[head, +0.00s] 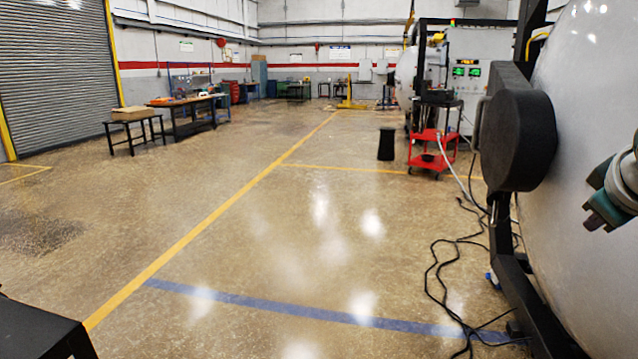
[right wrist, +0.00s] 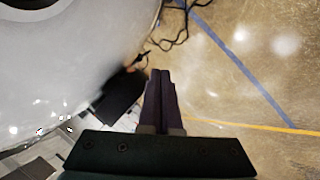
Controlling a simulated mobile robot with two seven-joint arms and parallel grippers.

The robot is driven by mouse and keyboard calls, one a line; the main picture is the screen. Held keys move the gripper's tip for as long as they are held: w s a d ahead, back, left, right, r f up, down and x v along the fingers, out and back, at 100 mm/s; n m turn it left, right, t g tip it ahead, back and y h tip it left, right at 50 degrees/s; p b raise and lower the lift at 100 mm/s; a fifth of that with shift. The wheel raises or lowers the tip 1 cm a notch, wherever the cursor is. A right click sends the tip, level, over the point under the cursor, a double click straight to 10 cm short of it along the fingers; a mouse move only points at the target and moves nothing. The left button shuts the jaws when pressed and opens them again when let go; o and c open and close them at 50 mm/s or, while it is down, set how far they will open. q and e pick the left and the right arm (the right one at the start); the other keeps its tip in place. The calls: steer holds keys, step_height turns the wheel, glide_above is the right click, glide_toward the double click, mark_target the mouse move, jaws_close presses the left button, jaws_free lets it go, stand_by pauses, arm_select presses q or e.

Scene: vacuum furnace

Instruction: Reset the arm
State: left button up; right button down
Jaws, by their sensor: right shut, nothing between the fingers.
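My right gripper (head: 600,217) shows at the right edge of the head view, partly cut off. It is in front of the large pale rounded furnace body (head: 575,110). In the right wrist view its two dark fingers (right wrist: 161,78) lie together, shut, with nothing between them. The furnace's curved surface (right wrist: 70,60) fills the upper left of that view, to the left of the fingers. My left gripper is not in view.
Black cables (head: 437,265) lie on the floor beside the furnace's dark frame. A red cart (head: 424,158) and a black bin (head: 386,144) stand farther back. Work tables (head: 180,104) line the left side. The middle floor is clear, with yellow and blue lines.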

steer(key=s+a+f+m+g+y, duration=0.1)
steer(key=s+a+f+g+y, duration=0.1)
steer(key=s+a+f, duration=0.55)
steer(key=s+a+f+g+y, duration=0.1)
steer(key=s+a+f+g, duration=0.3)
steer(key=s, duration=0.6)
steer(key=s+a+r+t+y, duration=0.15)
steer(key=s+a, duration=0.25)
steer(key=s, duration=0.4)
steer(key=s+a+y, duration=0.2)
steer(key=s+a, duration=0.2)
steer(key=s, duration=0.3)
step_height(320, 180, up, 33)
steer(key=p, duration=3.3)
steer(key=shift+w, duration=0.15)
